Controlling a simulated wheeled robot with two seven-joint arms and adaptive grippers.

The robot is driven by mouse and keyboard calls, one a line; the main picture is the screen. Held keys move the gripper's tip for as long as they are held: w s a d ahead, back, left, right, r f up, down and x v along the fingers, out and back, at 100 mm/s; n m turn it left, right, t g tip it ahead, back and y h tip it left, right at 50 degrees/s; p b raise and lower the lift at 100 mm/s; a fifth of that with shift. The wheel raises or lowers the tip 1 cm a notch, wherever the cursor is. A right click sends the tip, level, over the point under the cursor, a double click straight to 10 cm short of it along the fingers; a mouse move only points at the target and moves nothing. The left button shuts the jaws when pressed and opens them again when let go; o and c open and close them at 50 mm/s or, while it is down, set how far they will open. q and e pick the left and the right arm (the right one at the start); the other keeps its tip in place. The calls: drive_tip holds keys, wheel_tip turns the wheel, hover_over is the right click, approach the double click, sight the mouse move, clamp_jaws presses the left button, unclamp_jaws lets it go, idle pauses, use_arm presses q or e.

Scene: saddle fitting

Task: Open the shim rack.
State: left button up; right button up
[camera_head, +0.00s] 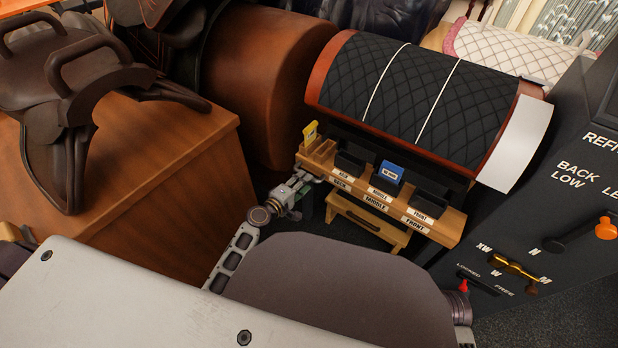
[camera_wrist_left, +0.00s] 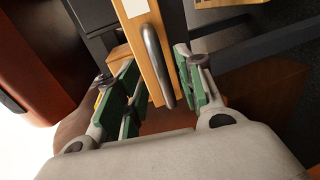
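The shim rack (camera_head: 449,226) is a light wooden ledge below a black quilted panel. In the left wrist view, a metal bar handle (camera_wrist_left: 157,65) is fixed to a wooden face with a pale label. My left gripper (camera_head: 306,203) is at the rack's left end. In the wrist view its green-padded fingers (camera_wrist_left: 160,88) are apart, one on each side of the handle; I see no clear contact. My right gripper is out of view.
A yellow tag (camera_head: 310,132) stands at the rack's left end. A small wooden stand (camera_head: 370,221) is under the rack. A dark control panel (camera_head: 570,200) with levers stands at the right. A wooden block with a saddle (camera_head: 65,95) is at the left.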

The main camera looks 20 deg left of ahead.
use_arm(q)
drive_tip(key=shift+x, duration=2.15)
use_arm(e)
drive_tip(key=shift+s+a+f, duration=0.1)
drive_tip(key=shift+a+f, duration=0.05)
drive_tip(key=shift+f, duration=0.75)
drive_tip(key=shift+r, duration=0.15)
use_arm(q)
clamp_jaws()
